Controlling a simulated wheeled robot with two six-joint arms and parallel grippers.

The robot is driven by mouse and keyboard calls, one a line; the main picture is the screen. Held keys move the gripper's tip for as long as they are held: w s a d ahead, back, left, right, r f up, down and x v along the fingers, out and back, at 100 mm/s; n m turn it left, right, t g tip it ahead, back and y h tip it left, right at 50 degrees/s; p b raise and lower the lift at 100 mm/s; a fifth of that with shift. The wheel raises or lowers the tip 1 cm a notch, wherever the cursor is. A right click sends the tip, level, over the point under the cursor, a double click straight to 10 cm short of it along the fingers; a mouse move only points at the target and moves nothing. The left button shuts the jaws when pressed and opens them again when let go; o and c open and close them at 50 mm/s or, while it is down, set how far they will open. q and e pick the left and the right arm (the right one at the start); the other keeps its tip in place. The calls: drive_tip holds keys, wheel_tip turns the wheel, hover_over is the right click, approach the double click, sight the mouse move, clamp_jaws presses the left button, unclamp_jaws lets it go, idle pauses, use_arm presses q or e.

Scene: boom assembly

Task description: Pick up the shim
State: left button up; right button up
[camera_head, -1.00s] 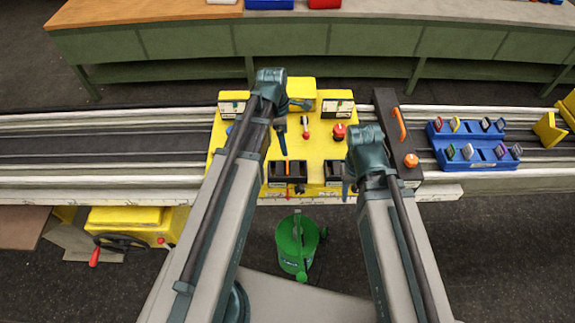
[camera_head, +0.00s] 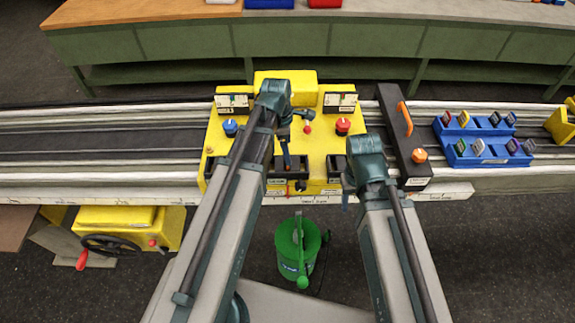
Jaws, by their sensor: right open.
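I cannot make out with certainty which piece is the shim. Several small pieces with grey, white and yellow faces stand in two blue racks (camera_head: 488,161) to the right of the yellow fixture (camera_head: 316,146). Small black bins (camera_head: 277,180) sit at the fixture's front edge; their contents are too small to tell. My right gripper (camera_head: 347,196) points down, open, by the front right bin and left of the racks, apart from them. My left gripper (camera_head: 291,136) is over the middle of the fixture, near a red-topped lever; its fingers are too small and dark to read.
A black block with an orange handle (camera_head: 405,118) and orange knob stands between the fixture and the racks. Blue (camera_head: 230,127) and red (camera_head: 343,126) knobs stick up from the fixture. A green canister (camera_head: 298,250) is on the floor. The rails at left are clear.

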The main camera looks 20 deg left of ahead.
use_arm(q)
drive_tip(key=shift+f+b, duration=2.6)
drive_tip(key=shift+f, duration=0.1)
drive_tip(key=shift+r, duration=0.1)
drive_tip(key=c, duration=1.3)
drive_tip(key=shift+r, duration=0.1)
wheel_tip(320, 180, up, 10)
drive_tip(key=p, duration=1)
drive_tip(key=shift+s, duration=0.15)
